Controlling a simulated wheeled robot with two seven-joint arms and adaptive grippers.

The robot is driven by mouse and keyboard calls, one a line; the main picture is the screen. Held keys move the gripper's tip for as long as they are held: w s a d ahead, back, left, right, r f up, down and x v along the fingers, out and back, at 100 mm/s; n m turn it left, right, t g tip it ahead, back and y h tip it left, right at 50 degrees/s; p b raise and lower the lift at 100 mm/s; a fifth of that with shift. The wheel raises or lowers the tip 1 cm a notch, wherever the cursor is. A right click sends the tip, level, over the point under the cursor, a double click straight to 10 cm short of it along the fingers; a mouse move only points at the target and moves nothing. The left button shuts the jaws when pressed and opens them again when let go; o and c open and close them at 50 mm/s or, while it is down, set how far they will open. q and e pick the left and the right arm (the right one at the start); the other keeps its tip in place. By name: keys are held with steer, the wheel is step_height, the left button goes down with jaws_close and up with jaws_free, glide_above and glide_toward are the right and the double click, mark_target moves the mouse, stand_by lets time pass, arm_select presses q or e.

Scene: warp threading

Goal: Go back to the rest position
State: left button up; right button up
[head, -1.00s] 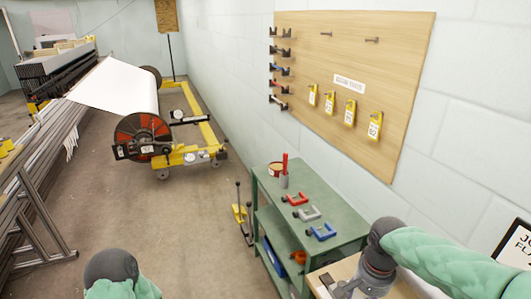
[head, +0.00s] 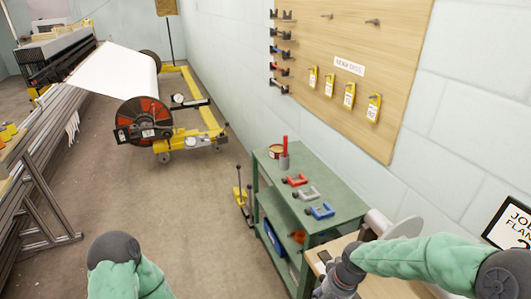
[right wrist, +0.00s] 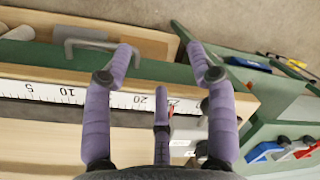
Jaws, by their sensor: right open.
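My right gripper (right wrist: 160,70) is open in the right wrist view, its purple fingers spread with nothing held between them. Below it are a wooden surface with a white ruler (right wrist: 45,92) and a grey handle (right wrist: 105,45). In the head view my right arm comes in from the right, and the gripper end (head: 335,285) is at the bottom edge by the wooden bench. My left arm shows only as a dark joint and green sleeve at the bottom left; its gripper is out of the picture.
A green cart (head: 320,190) with red, grey and blue clamps stands left of my right arm. A pegboard (head: 365,50) with yellow tags hangs on the wall. A warp roll on a yellow trolley (head: 180,150) stands farther back. Open floor (head: 150,205) lies between.

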steer(key=s+a+f, duration=0.2)
steer(key=s+f, duration=0.2)
steer(key=f, duration=0.3)
steer(key=s+a+f+n+y, duration=0.1)
steer(key=s+a+f, duration=0.2)
steer(key=f, duration=0.4)
steer(key=s+a+f+n, duration=0.1)
steer(key=s+a+f, duration=0.1)
steer(key=s+f, duration=0.3)
step_height(320, 180, down, 3)
steer(key=shift+s+a+r+y, duration=0.15)
steer(key=shift+s+a+y, duration=0.1)
steer(key=shift+a+y, duration=0.15)
